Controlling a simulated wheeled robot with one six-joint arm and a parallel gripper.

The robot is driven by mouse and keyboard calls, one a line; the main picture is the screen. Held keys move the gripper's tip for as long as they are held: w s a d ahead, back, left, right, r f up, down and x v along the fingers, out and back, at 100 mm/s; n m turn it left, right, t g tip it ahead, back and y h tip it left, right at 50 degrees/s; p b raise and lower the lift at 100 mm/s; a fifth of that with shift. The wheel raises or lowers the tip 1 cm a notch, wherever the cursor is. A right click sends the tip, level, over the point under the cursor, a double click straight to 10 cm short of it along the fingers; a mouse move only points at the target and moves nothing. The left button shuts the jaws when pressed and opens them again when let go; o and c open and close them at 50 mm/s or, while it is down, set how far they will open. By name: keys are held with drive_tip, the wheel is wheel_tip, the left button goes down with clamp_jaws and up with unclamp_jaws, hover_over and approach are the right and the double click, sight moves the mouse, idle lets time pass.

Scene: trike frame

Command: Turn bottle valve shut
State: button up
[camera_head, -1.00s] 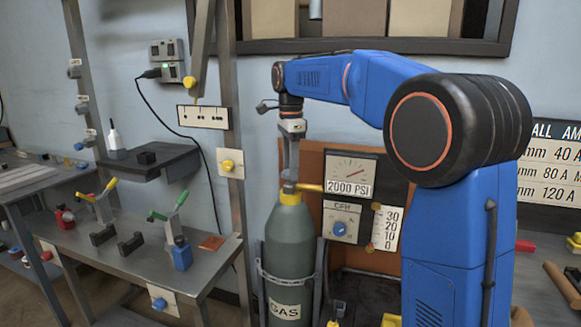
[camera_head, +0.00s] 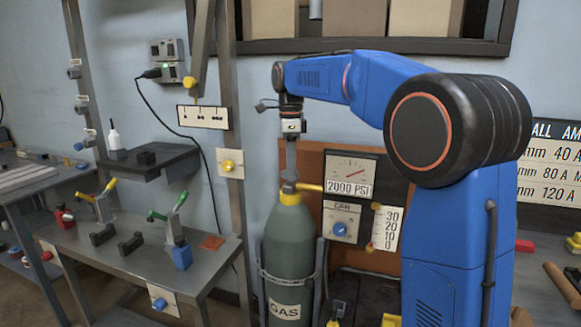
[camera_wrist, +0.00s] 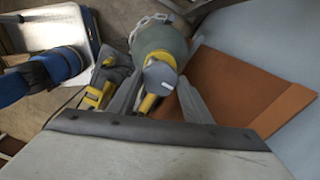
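The gas bottle (camera_head: 290,235) is a dark green cylinder with a yellow collar (camera_head: 290,198), standing upright in a bracket. Its grey round valve knob (camera_head: 290,187) is at the top. My gripper (camera_head: 290,172) points straight down over the knob. In the wrist view, the knob (camera_wrist: 160,77) sits between the two grey fingers of my gripper (camera_wrist: 160,80). The fingers stand apart on either side of it, with what look like narrow gaps; any contact is hard to make out. The bottle's shoulder (camera_wrist: 160,40) shows behind the knob.
A yellow outlet pipe (camera_head: 310,187) runs right from the valve towards a gauge (camera_head: 350,170) reading 2000 PSI. A flow panel (camera_head: 341,221) sits below it. A metal bench (camera_head: 140,262) with clamps is left of the bottle, beside a steel post (camera_head: 229,130).

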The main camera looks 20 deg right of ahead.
drive_tip(key=o, duration=0.4)
wheel_tip(320, 180, up, 17)
drive_tip(key=shift+r, duration=0.2)
idle(0.4)
drive_tip(key=shift+s, duration=0.1)
drive_tip(key=s+d+f+n+t, duration=0.1)
drive_tip(key=s+d+f+n, duration=0.2)
drive_tip(key=s+f+n, duration=0.55)
drive_tip(key=s+d+f+n+t, duration=0.2)
drive_tip(key=s+f+n, duration=0.15)
drive_tip(key=s, duration=0.95)
drive_tip(key=s+f+n, duration=0.2)
drive_tip(key=s+f, duration=0.3)
drive_tip(key=f, duration=0.3)
drive_tip(key=s+d+f+n+t, duration=0.1)
drive_tip(key=s+f+n, duration=0.2)
drive_tip(key=s+f, duration=0.3)
drive_tip(key=s+d+f+n, duration=0.1)
drive_tip(key=s+f+n, duration=0.2)
drive_tip(key=s+f, duration=0.3)
drive_tip(key=shift+s+d+f+t, duration=0.15)
drive_tip(key=shift+f+t, duration=0.05)
drive_tip(key=shift+f, duration=0.7)
drive_tip(key=shift+s+d+f+t, duration=0.1)
drive_tip(key=shift+f+t, duration=0.1)
drive_tip(key=shift+f, duration=0.7)
